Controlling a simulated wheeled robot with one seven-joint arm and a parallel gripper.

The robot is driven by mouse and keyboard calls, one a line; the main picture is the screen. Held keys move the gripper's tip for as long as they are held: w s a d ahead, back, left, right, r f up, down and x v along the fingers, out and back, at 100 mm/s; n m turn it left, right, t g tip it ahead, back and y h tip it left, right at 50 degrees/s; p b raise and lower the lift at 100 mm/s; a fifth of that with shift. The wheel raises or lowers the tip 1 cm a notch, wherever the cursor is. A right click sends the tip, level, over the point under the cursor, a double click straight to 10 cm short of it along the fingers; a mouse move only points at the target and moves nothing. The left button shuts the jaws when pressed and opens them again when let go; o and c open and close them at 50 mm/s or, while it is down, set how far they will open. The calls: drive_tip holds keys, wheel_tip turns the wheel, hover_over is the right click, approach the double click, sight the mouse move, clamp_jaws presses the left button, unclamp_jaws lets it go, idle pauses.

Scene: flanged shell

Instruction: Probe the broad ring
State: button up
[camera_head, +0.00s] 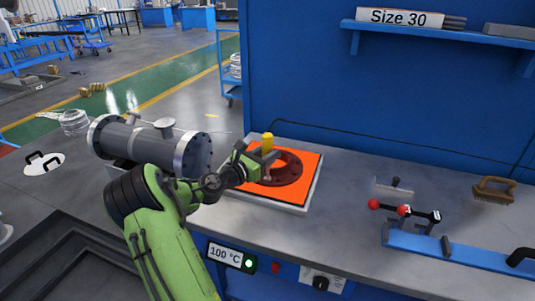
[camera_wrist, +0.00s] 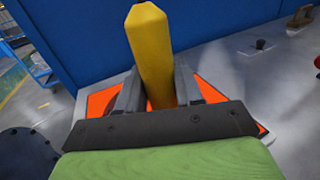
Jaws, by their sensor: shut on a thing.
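The broad ring (camera_head: 291,174) is a dark reddish-brown flat ring lying on an orange hot plate (camera_head: 308,165) on the workbench. My gripper (camera_head: 264,158) is shut on a yellow probe (camera_head: 267,142) and holds it upright over the ring's left, far part. I cannot tell whether the probe's lower end touches the ring. In the wrist view the yellow probe (camera_wrist: 153,50) stands between the two grey fingers, and the gripper hides most of the orange plate (camera_wrist: 100,103). A display (camera_head: 231,256) on the bench front reads 100 °C, with a green light beside it.
A grey flanged shell (camera_head: 150,147) lies left of the plate, close to my arm. To the right are a blue fixture with red-ball levers (camera_head: 450,254), a small knobbed part (camera_head: 395,187) and a brush (camera_head: 493,188). A blue wall and shelf (camera_head: 455,36) rise behind.

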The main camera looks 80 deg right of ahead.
sight(268, 133)
drive_tip(key=shift+r+p, duration=3.65)
drive_tip(key=shift+p, duration=0.65)
drive_tip(key=shift+f, duration=0.15)
